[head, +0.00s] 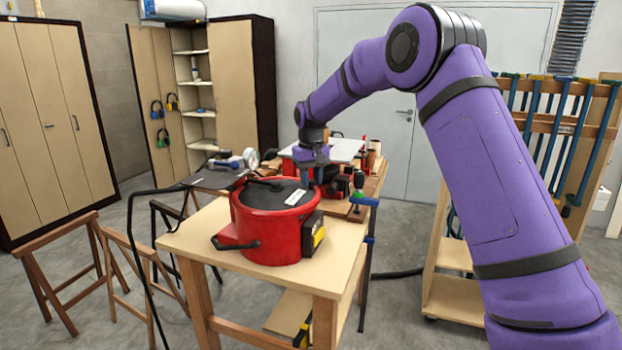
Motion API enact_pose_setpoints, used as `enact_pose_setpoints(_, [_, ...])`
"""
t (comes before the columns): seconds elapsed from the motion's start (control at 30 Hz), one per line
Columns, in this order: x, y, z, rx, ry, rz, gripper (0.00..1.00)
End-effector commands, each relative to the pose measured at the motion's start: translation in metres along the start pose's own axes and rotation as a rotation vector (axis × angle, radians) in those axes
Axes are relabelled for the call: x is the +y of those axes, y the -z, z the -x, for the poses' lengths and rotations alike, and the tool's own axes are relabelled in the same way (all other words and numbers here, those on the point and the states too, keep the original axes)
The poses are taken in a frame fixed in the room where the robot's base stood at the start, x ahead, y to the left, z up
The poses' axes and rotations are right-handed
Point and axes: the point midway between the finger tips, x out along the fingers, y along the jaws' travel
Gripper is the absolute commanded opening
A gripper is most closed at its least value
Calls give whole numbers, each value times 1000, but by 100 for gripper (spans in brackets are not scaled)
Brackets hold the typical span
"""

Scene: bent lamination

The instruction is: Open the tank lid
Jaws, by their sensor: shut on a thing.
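The tank (268,232) is a round red pot standing on a small wooden table. Its dark lid (272,192) lies on top and looks closed, with a black handle bar and a white label on it. A red box with a black lever sticks out at the tank's lower left, and a dark box with a yellow mark sits on its right side. My gripper (307,180) points down at the lid's far right edge. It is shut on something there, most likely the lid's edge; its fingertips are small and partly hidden.
The table (185,240) has bare wood left and front of the tank. A cluttered workbench with red tools and a clamp (359,190) stands close behind. Two sawhorses (120,255) stand at left. A black cable hangs past the table's left side.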

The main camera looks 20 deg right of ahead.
Motion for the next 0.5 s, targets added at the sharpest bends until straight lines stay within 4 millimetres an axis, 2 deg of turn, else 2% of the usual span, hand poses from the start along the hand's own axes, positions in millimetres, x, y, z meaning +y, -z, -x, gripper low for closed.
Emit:
enact_pose_setpoints(0.27, [-9,-13,0,0,-1,-65,0])
enact_pose_setpoints(0.5, [-36,-43,0,-1,-1,-228,0])
